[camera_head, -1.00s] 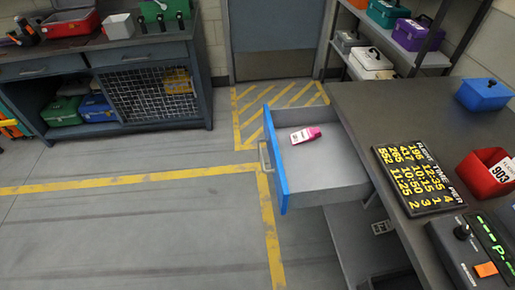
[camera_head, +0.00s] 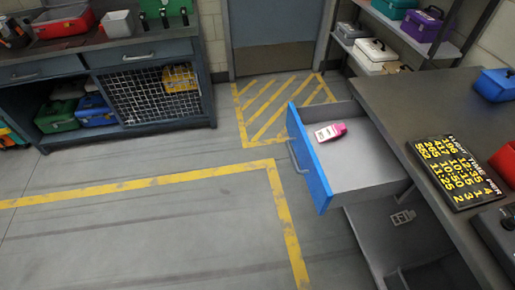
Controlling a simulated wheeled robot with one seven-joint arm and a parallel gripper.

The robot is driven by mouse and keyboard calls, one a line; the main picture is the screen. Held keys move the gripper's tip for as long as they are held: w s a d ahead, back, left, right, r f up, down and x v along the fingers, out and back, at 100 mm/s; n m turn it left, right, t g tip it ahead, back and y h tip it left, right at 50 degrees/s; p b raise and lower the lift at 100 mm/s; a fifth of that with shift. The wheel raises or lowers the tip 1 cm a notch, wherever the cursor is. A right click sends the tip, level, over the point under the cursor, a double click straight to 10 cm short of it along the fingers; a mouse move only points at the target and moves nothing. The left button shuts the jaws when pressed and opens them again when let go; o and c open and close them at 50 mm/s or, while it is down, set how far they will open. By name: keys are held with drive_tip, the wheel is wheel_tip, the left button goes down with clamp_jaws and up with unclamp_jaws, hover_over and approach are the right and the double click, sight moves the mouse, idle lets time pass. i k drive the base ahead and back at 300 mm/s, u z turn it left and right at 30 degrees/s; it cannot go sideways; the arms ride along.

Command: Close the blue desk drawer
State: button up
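The blue desk drawer (camera_head: 308,162) is pulled out from the left side of the grey desk (camera_head: 395,92). Its front is blue with a grey bar handle (camera_head: 297,157) facing left. A pink and white bottle (camera_head: 330,132) lies on its side inside the drawer, near its far end. My gripper does not show in this view.
Open floor with yellow lines (camera_head: 230,173) lies left of the drawer. A workbench (camera_head: 150,48) stands at the back left, a door (camera_head: 269,35) at the back. The desk bears a flight board (camera_head: 456,172), a blue box (camera_head: 496,84) and a red bin (camera_head: 505,162). Shelves (camera_head: 390,40) stand behind it.

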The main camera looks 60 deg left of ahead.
sight(359, 165)
drive_tip(key=u, duration=2.95)
drive_tip(key=k, duration=1.2)
drive_tip(key=z, duration=0.75)
drive_tip(key=i, duration=1)
drive_tip(key=z, duration=0.05)
